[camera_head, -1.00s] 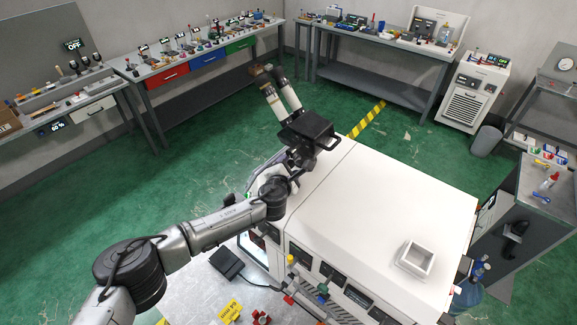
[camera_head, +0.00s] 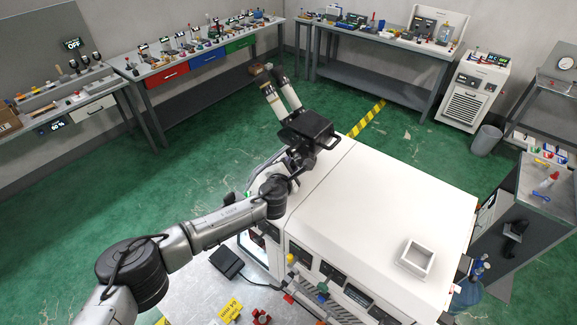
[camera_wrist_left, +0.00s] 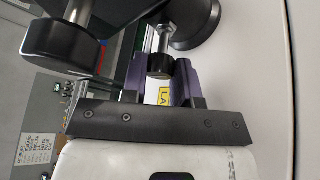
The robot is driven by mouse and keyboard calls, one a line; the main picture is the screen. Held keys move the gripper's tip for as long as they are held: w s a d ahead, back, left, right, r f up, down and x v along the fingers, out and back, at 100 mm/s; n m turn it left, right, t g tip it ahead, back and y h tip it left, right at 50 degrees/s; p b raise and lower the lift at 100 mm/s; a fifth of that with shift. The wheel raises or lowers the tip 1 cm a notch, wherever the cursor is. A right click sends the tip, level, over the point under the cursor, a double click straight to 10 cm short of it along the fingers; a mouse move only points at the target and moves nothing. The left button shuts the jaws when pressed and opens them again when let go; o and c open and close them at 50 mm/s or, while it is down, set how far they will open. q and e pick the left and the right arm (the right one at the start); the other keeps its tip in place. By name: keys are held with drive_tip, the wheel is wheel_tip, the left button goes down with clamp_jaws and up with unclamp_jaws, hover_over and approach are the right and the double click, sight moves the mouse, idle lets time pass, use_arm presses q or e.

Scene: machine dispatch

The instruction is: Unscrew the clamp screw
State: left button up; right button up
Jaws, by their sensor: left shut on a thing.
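In the left wrist view, my left gripper (camera_wrist_left: 160,74) has its two purple fingers shut around a black round knob (camera_wrist_left: 160,65), which I take for the clamp screw's head. A bright metal shank runs from the knob toward the top of the picture. The knob sits between the fingertips, touching both. In the head view my left arm comes in from the left and reaches the left side of the white machine (camera_head: 400,200). The fingertips and screw are hidden there. My right gripper is not in view.
A black cylinder (camera_wrist_left: 60,40) and a dark round part (camera_wrist_left: 195,22) stand close on either side of the fingers. A small white open box (camera_head: 416,258) sits on the machine's top. A black pedal-like box (camera_head: 227,261) lies on the metal surface below my arm.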

use_arm(q)
drive_tip(key=n+g, duration=0.1)
drive_tip(key=n, duration=0.1)
drive_tip(key=shift+w+a+r+n+g+h, duration=0.1)
drive_tip(key=shift+r+n+g+h, duration=0.1)
drive_tip(key=shift+n+g+h, duration=0.7)
drive_tip(key=shift+n+h, duration=0.1)
drive_tip(key=shift+n, duration=0.3)
drive_tip(key=o, duration=0.9)
drive_tip(key=shift+b+v, duration=1.6)
drive_tip(key=shift+v, duration=5.3)
